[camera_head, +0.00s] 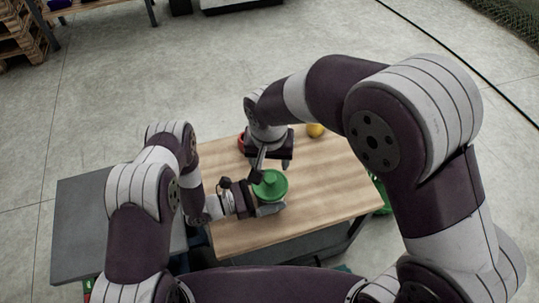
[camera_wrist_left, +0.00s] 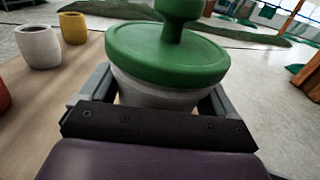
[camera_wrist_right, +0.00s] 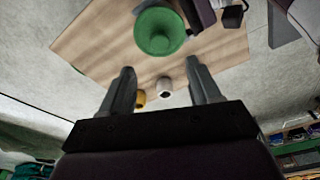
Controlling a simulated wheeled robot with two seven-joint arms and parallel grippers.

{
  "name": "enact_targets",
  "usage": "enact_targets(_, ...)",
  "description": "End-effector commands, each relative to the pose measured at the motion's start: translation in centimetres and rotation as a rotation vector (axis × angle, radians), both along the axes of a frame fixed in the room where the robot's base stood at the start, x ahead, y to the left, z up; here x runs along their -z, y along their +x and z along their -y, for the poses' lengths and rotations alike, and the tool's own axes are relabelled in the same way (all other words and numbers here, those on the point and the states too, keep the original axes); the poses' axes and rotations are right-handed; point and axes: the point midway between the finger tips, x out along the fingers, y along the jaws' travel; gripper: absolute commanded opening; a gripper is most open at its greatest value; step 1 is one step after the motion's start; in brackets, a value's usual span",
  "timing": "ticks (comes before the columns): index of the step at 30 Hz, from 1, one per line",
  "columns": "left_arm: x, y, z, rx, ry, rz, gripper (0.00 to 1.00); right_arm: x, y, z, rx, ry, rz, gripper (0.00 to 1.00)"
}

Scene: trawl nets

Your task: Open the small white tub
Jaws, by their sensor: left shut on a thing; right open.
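The small white tub (camera_wrist_left: 165,97) stands on the wooden table with its green lid (camera_wrist_left: 165,52) on. The lid has a green knob (camera_wrist_left: 180,10) on top. The green lid also shows in the head view (camera_head: 271,186) and the right wrist view (camera_wrist_right: 159,32). My left gripper (camera_head: 262,202) is shut on the tub's white body, one finger on each side below the lid. My right gripper (camera_head: 272,163) is open and empty, above the table and beyond the lid in the head view, apart from the knob.
A white cup (camera_wrist_left: 38,47), a yellow cup (camera_wrist_left: 73,28) and a red one (camera_wrist_left: 3,92) stand on the table (camera_head: 330,185). The table's right part is clear in the head view. A grey surface (camera_head: 80,225) adjoins at the left. Something green (camera_head: 381,195) is beyond the right edge.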

Motion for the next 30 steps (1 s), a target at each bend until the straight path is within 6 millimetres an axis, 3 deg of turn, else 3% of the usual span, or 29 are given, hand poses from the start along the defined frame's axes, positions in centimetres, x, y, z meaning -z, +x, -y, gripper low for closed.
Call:
enact_targets(6,0.0,0.0,0.0,0.000,0.000,0.000,0.35,5.2,0.7,0.1,0.003,-0.002,-0.004,0.62)
enact_targets(12,0.0,0.0,0.0,0.000,0.000,0.000,0.35,9.0,1.3,0.2,0.005,-0.001,-0.003,0.62)
enact_targets(17,0.0,0.0,0.0,0.000,0.000,0.000,0.35,10.3,1.6,0.1,0.006,0.001,-0.001,0.62)
enact_targets(24,0.0,0.0,0.0,0.000,0.000,0.000,0.35,10.4,1.6,0.1,0.007,0.001,-0.001,0.62)
enact_targets(25,0.0,0.0,0.0,0.000,0.000,0.000,0.35,10.4,1.6,0.1,0.007,0.001,-0.001,0.59)
enact_targets(26,0.0,0.0,0.0,0.000,0.000,0.000,0.35,10.4,1.6,0.1,0.007,0.001,-0.001,0.49)
enact_targets(30,0.0,0.0,0.0,0.000,0.000,0.000,0.35,10.4,1.6,0.1,0.007,0.001,-0.001,0.04)
